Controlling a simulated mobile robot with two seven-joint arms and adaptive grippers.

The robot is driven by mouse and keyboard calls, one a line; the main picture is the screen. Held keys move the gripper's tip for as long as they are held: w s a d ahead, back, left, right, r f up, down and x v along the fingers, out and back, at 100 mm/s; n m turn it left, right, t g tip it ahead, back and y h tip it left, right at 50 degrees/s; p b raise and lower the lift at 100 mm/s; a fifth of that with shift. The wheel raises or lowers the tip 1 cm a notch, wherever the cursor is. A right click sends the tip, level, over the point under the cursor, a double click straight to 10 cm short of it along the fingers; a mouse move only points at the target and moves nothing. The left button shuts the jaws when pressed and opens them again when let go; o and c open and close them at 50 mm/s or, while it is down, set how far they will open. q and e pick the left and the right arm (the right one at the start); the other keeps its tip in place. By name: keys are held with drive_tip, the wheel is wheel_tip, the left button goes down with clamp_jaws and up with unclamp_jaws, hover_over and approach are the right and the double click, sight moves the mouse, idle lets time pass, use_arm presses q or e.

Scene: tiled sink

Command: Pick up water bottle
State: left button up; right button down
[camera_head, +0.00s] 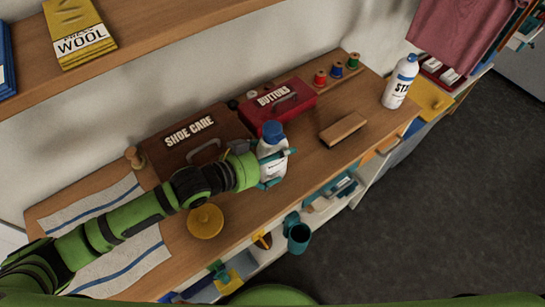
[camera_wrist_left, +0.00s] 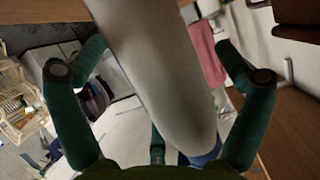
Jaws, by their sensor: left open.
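A white bottle with a blue cap (camera_head: 272,148) stands on the wooden counter, in front of the red buttons box. My left gripper (camera_head: 279,168) reaches it from the left, with teal fingers on either side of its body. In the left wrist view the pale bottle (camera_wrist_left: 165,75) fills the middle between the spread fingers, its blue cap at the bottom edge. The fingers are open around the bottle; gaps show beside it, and I cannot tell whether either finger touches it. My gripper's palm hides part of the bottle in the head view. My right gripper is not in view.
The brown shoe care box (camera_head: 190,140) and red buttons box (camera_head: 278,104) stand behind. A wooden brush (camera_head: 342,129) lies to the right, with a white starch bottle (camera_head: 398,86) farther right. A yellow round lid (camera_head: 205,221) lies near the front edge.

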use_arm(q)
drive_tip(key=shift+s+a, duration=0.1)
drive_tip(key=c, duration=1.8)
drive_tip(key=shift+r, duration=0.15)
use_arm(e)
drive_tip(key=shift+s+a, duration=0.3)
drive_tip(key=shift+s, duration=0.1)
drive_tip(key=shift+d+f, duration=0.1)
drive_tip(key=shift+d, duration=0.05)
